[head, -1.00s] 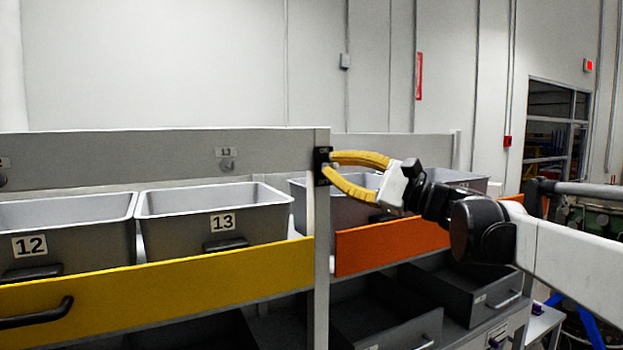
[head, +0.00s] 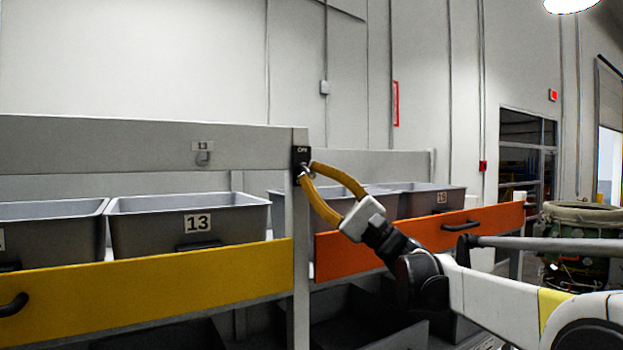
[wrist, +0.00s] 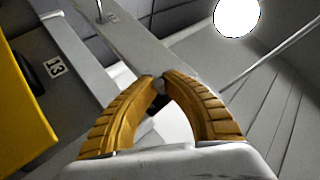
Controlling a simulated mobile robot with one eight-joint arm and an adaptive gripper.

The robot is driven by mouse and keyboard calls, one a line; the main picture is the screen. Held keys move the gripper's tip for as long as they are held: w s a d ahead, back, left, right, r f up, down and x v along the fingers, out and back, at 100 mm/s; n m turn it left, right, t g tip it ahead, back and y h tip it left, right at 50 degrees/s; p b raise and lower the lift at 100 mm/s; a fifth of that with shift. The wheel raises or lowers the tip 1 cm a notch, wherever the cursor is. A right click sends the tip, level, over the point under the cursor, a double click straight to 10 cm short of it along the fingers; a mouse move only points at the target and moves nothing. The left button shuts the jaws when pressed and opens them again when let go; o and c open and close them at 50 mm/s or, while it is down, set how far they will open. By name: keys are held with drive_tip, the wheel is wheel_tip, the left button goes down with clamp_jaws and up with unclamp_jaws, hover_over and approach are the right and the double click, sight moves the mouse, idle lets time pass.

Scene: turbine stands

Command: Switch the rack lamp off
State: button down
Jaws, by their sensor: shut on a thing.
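The small black switch plate (head: 301,154) is on the front face of the grey rack post, near its top. It has a small light marking that I cannot read for certain. My gripper (head: 307,171) comes from the lower right, with its yellow fingertips at the plate's lower part. The fingertips are closed together on the small switch lever, which they mostly hide. In the wrist view my gripper (wrist: 160,79) has its tips nearly meeting against the rack post, and the lever is not clearly visible there. I cannot tell which lamp the switch works.
A yellow front panel (head: 160,288) and bin 13 (head: 150,235) are left of the post (head: 298,270). An orange panel (head: 350,257) and grey bins (head: 437,203) are right of it, behind my arm. A bright round light (head: 572,4) shows at the upper right.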

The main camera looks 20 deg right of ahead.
idle(0.3)
drive_tip(key=c, duration=1.5)
unclamp_jaws()
drive_tip(key=shift+a, duration=0.1)
drive_tip(key=shift+o, duration=0.2)
drive_tip(key=v, duration=1.2)
